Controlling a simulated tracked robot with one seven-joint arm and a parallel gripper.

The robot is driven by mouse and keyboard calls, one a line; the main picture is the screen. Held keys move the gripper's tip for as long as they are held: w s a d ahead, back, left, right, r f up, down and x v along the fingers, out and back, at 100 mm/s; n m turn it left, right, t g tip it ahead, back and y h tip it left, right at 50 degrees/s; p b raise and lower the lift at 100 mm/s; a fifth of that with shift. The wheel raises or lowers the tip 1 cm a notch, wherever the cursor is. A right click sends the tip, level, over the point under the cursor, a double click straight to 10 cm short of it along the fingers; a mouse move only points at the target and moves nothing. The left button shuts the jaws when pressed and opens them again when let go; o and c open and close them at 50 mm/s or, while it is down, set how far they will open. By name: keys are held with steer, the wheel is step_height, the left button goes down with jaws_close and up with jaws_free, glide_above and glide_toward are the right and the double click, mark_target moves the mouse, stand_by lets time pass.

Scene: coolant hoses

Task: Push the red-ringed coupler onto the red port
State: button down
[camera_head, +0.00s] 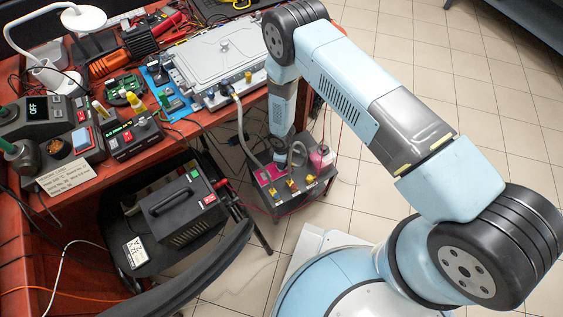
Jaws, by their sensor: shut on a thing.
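My gripper (280,153) hangs at the end of my forearm, just past the table's edge and above a dark coolant unit (262,203). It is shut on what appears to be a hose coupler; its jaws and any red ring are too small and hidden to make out. A grey hose (243,130) runs from the front of the silver case (222,58) down toward the unit. A second short pale hose loops (299,149) beside my gripper. Yellow fittings (292,184) sit on the unit's top. I cannot tell which port is red.
A pink bottle (321,156) stands on the unit at right. A black power supply (181,210) rests on a chair in front of the table. The red-brown table (205,122) is crowded with instruments, a white lamp (84,18) and cables. The tiled floor at right is clear.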

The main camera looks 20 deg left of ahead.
steer(key=shift+r, duration=2.5)
